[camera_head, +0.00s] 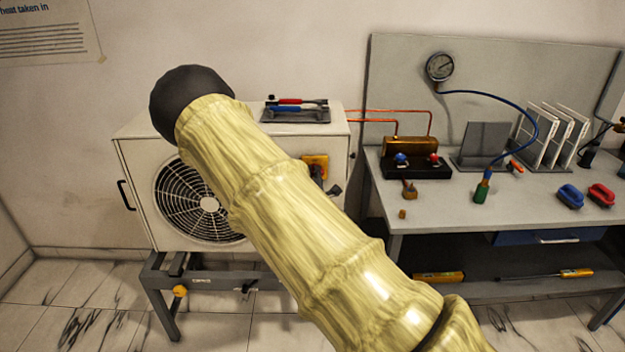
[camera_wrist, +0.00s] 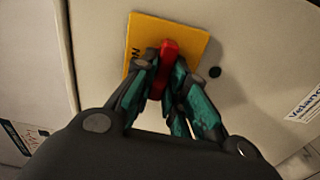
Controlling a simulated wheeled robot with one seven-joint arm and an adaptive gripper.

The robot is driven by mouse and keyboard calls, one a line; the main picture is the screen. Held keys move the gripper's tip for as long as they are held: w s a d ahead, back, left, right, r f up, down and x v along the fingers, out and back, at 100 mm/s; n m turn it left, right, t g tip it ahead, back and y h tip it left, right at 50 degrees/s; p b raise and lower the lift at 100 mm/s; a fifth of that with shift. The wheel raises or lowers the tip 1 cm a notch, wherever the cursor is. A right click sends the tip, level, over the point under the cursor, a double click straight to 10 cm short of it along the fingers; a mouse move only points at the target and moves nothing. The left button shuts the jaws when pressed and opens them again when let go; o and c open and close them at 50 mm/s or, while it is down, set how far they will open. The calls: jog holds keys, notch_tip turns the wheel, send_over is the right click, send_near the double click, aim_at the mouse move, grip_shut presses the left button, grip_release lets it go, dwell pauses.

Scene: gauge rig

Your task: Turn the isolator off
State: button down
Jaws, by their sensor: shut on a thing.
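The isolator is a yellow plate (camera_wrist: 194,40) with a red handle (camera_wrist: 169,50) on the side of the white outdoor unit. In the wrist view my gripper (camera_wrist: 170,72) has its dark and teal fingers closed around the red handle, one on each side. In the head view the yellow plate (camera_head: 316,160) shows on the right side of the unit (camera_head: 135,165). My gripper (camera_head: 318,178) is partly visible there behind my yellow arm, in front of the plate. Most of the lettering on the plate is covered.
A tray (camera_head: 296,115) with red and blue tools lies on the unit. To the right stands a grey bench (camera_head: 440,208) with a gauge (camera_head: 439,66), a blue hose, a manifold block (camera_head: 410,165) and several loose items. Copper pipes run between unit and bench.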

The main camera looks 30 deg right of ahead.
jog(key=shift+f+n, duration=0.1)
jog(key=shift+n, duration=0.3)
jog(key=c, duration=1.4)
grip_release()
jog(key=shift+c, duration=0.2)
jog(key=shift+s+a, duration=0.1)
jog(key=v, duration=1.1)
jog(key=shift+s+a, duration=0.15)
jog(key=shift+s, duration=0.2)
